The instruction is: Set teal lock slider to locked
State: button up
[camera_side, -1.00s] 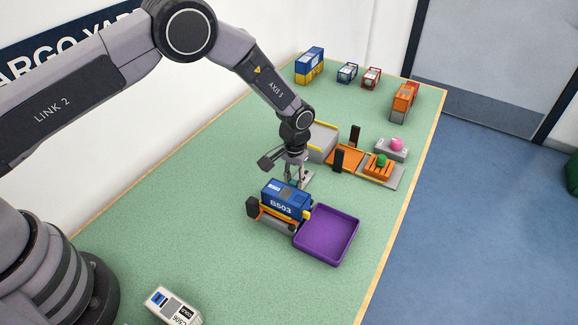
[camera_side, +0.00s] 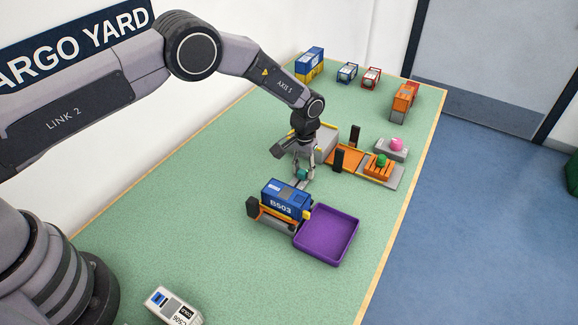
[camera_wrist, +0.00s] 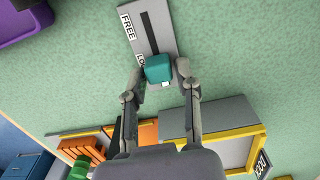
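The teal lock slider (camera_wrist: 158,68) is a rounded block on a grey plate (camera_wrist: 148,26) with a dark slot. In the wrist view it sits at the slot's end by a label starting "LO", which it partly covers. The FREE label (camera_wrist: 126,25) is at the other end, and the slot there is bare. My gripper (camera_wrist: 159,76) has its fingers apart, one on each side of the slider. A small gap shows on the left; contact on the right is unclear. In the side view the slider (camera_side: 302,174) is small below my gripper (camera_side: 304,178).
The blue B503 container (camera_side: 285,199) on its orange-and-grey stand and the purple tray (camera_side: 327,235) are nearer the camera. A grey bay with yellow edges (camera_wrist: 206,118) lies close beside my fingers. An orange platform with dark posts (camera_side: 349,157) is to the right.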

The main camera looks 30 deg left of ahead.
aim_at(303, 170)
jog(key=shift+o, duration=1.2)
notch_tip(303, 170, up, 12)
